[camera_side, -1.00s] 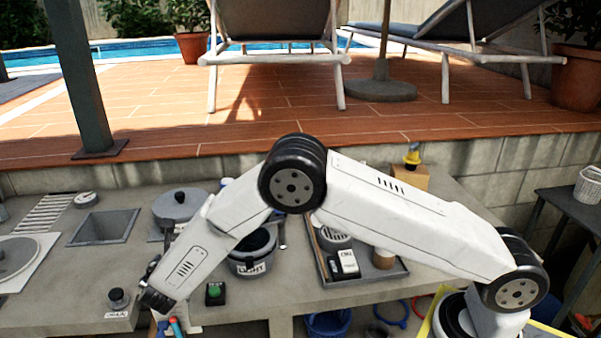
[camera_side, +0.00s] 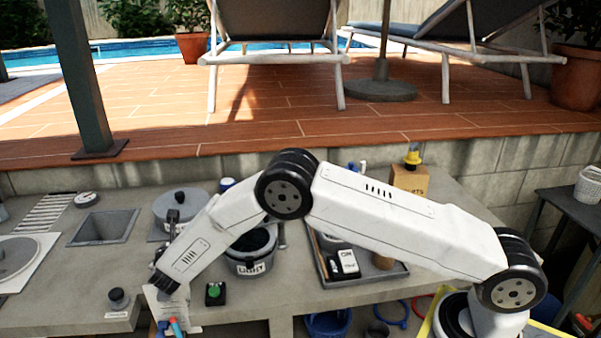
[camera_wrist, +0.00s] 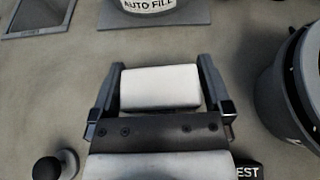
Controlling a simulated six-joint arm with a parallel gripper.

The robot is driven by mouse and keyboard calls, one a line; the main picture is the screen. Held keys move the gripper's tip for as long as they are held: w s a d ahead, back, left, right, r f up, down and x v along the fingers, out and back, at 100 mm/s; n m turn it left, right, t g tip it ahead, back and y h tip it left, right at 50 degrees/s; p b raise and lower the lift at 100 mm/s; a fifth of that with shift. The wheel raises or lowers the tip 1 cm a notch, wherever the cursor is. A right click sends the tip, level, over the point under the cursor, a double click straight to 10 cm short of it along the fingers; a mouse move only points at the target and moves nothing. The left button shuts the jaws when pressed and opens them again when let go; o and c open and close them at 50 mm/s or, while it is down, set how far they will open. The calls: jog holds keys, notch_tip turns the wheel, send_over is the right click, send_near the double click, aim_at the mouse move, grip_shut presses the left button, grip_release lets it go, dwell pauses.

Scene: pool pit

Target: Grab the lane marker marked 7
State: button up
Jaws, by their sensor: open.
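I cannot make out a lane marker marked 7 in either view. In the wrist view my gripper (camera_wrist: 161,76) has its two dark fingers spread wide apart. A smooth pale block shows between them, and I cannot tell whether it is part of my gripper or a separate thing. In the side view my gripper (camera_side: 174,222) is dark and small, in front of the round grey lid (camera_side: 187,200), left of the grey bucket (camera_side: 250,265) labelled LIGHT. Part of the bench behind my arm is hidden.
A square basin (camera_side: 105,227) lies at left. A black knob (camera_side: 118,298) and a green button (camera_side: 214,291) stand near the front edge. A tray (camera_side: 395,277) holds labelled items. A cardboard box (camera_side: 410,180) stands behind my arm. Bare bench lies between basin and knob.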

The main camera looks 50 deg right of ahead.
jog(key=shift+w+d+f, duration=0.1)
jog(key=shift+w+d, duration=0.15)
jog(key=shift+w, duration=0.05)
jog(key=c, duration=1.1)
jog(key=shift+r, duration=0.6)
jog(key=shift+s+r, duration=0.2)
jog(key=shift+r, duration=1.05)
jog(key=s+d+r, duration=0.2)
jog(key=s+r, duration=0.7)
jog(key=s, duration=0.4)
jog(key=shift+s+r, duration=0.15)
jog(key=shift+s, duration=0.1)
